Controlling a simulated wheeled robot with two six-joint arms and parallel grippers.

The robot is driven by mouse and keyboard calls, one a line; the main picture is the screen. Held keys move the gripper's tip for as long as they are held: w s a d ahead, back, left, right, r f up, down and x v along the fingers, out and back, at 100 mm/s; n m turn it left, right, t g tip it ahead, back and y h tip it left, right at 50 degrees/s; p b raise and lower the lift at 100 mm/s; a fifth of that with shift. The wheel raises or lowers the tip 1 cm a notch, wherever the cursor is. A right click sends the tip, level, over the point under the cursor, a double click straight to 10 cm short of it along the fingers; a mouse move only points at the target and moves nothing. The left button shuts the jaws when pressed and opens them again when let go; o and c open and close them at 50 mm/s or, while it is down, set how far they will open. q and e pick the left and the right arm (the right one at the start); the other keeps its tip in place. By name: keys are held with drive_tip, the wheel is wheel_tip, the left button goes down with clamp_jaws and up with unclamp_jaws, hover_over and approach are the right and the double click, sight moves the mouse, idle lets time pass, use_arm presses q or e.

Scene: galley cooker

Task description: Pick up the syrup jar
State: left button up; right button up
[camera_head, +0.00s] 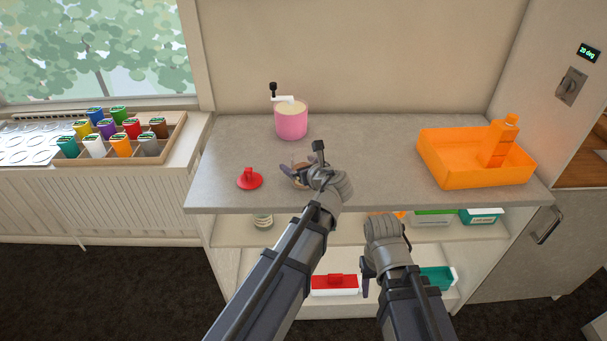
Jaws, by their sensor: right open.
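A small brownish round thing (299,170), perhaps the syrup jar, stands on the worktop, partly hidden behind my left gripper (316,166). The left gripper is right at it in the picture; I cannot tell whether they touch or whether its jaws are shut. A red lid with a knob (250,180) lies on the worktop to the left. My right gripper (370,265) is open, pointing down in front of the worktop's front edge, apart from the brownish thing.
A pink grinder with a crank (291,122) stands at the back of the worktop (380,145). An orange tray (450,168) holding an orange bottle (498,140) is on the right. Lidded boxes, one red (334,284), sit on the lower shelves. A rack of coloured pots (165,150) is at left.

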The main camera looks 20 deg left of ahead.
use_arm(q)
drive_tip(key=c, duration=1.5)
drive_tip(key=shift+r, duration=0.1)
wheel_tip(320, 180, up, 10)
drive_tip(key=p, duration=1)
